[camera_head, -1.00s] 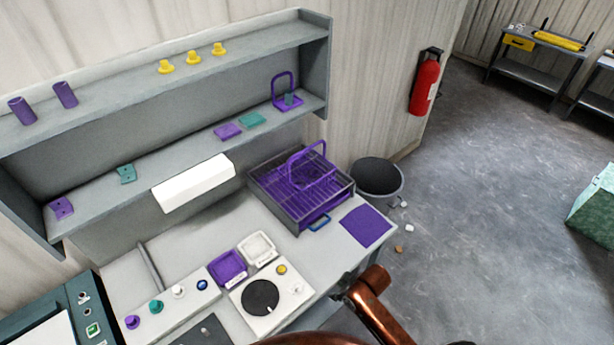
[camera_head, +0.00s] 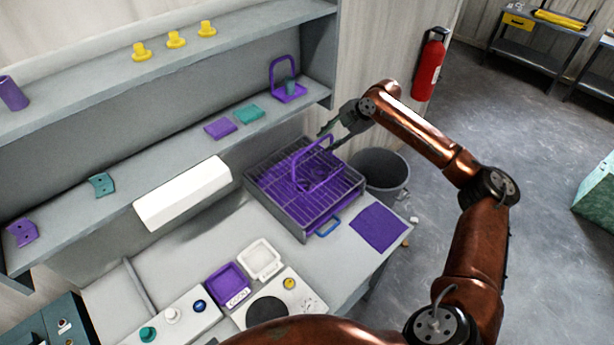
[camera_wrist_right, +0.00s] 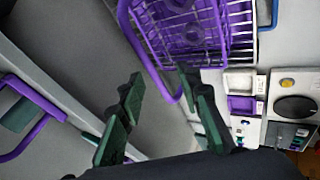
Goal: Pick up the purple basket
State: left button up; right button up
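The purple basket (camera_head: 318,178), with a tall looped handle, sits on the wire top of a grey rack (camera_head: 290,221) at the back right of the bench. In the right wrist view the basket's handle (camera_wrist_right: 147,58) shows at the top middle, upright side toward me. My right gripper (camera_head: 331,140) is open and empty beside and just above the handle. In the right wrist view its fingers (camera_wrist_right: 160,78) are spread apart, the right one overlapping the lower end of the handle loop. I cannot tell whether they touch. My left gripper is not in view.
A shelf unit (camera_head: 215,153) stands behind the rack, holding a purple looped holder (camera_head: 287,90) with a teal piece. A grey bin (camera_head: 388,182) is right of the rack. A purple mat (camera_head: 378,228), a purple dish (camera_head: 228,284) and a white dish (camera_head: 261,259) lie in front.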

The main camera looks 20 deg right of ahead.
aim_at(315, 144)
jog(key=w+a+f, duration=0.1)
jog(key=w+f, duration=0.1)
jog(key=w+a+f+p, duration=0.1)
jog(key=w+a+f, duration=0.1)
jog(key=shift+a+f+p, duration=0.1)
jog(key=shift+p, duration=0.2)
jog(key=shift+w+a+f, duration=0.15)
jog(key=shift+f, duration=0.15)
jog(key=shift+w+f, duration=0.1)
jog(key=shift+f, duration=0.05)
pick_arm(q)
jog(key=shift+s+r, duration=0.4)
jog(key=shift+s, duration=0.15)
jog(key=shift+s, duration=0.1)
pick_arm(e)
jog(key=shift+c, duration=0.7)
